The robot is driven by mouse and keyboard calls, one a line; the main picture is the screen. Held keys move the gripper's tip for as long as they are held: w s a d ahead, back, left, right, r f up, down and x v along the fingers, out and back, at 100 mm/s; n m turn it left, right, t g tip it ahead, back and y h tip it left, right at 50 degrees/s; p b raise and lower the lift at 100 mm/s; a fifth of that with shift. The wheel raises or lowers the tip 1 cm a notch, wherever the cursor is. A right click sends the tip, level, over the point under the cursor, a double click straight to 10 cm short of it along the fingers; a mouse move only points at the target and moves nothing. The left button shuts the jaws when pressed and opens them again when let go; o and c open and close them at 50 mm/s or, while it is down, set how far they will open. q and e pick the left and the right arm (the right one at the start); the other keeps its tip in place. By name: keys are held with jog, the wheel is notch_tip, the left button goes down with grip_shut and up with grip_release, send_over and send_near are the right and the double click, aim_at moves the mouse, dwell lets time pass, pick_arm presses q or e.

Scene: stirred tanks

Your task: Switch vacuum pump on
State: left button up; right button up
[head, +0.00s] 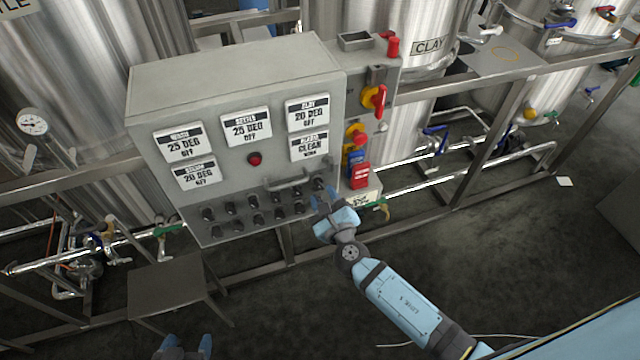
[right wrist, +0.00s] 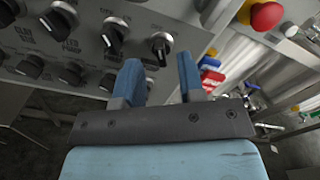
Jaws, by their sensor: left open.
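The grey control box (head: 235,130) carries two rows of black rotary knobs (head: 253,202) low on its front. I cannot read which knob is the vacuum pump's. My right gripper (head: 325,197) is at the right end of the rows. In the right wrist view its blue fingers (right wrist: 158,78) are apart with nothing held between them. A knob (right wrist: 161,45) shows just beyond the gap between the fingertips; I cannot tell whether they touch it. Another knob (right wrist: 115,36) is left of it. My left gripper (head: 184,346) is open and empty at the bottom edge.
A handle (head: 288,180) sticks out above the knobs. Red and yellow switches (head: 374,98) and a red-blue block (head: 358,172) sit right of the box. Steel tanks (head: 240,30) and pipes surround it. A small metal table (head: 165,285) stands below.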

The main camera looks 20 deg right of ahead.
aim_at(320, 187)
jog(key=shift+w, duration=1.75)
grip_shut()
